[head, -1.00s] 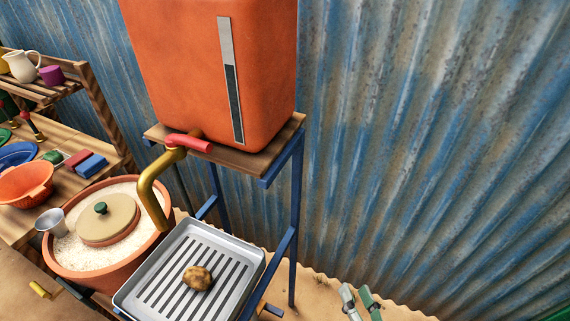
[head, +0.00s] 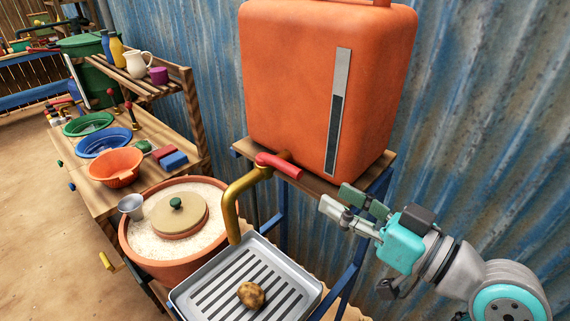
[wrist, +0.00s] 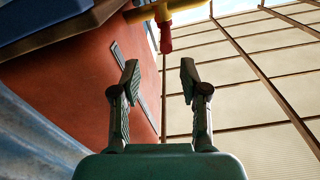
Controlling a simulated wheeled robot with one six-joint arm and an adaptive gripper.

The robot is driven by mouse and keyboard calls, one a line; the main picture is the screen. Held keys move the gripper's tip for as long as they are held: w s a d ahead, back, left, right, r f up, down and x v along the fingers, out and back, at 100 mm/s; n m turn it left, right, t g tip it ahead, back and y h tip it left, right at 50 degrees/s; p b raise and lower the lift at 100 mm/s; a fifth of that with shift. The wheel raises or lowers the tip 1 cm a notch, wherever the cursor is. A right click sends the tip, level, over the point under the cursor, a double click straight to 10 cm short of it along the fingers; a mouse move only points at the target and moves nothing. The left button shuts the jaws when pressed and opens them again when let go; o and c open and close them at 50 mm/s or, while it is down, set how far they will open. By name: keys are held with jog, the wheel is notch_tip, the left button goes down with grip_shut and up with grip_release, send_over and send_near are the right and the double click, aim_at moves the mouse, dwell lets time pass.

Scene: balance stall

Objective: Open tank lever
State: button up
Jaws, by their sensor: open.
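The orange tank (head: 300,80) stands on a wooden shelf with a blue frame, with a grey gauge strip on its front. Its brass tap (head: 236,200) curves down from the tank's lower front. The red lever (head: 279,165) lies across the top of the tap, pointing right in the head view. In the wrist view the red lever (wrist: 165,38) is ahead, beyond and between the fingertips. My gripper (head: 340,203) is open and empty, to the right of the lever and apart from it. The wrist view shows both fingers (wrist: 159,78) spread.
Below the tap is a slatted metal tray (head: 215,296) with a brown potato-like lump (head: 251,295) on it. A clay pot (head: 135,250) of white grain with a lid stands left. A wooden table (head: 110,198) holds bowls. Corrugated wall (head: 480,130) is behind.

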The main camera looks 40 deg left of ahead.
aim_at(279, 163)
jog(key=shift+n+g, duration=0.3)
jog(key=a, duration=0.7)
jog(key=a+r, duration=0.1)
jog(key=a, duration=0.3)
jog(key=shift+w+a, duration=0.1)
jog(key=shift+w, duration=0.1)
grip_shut()
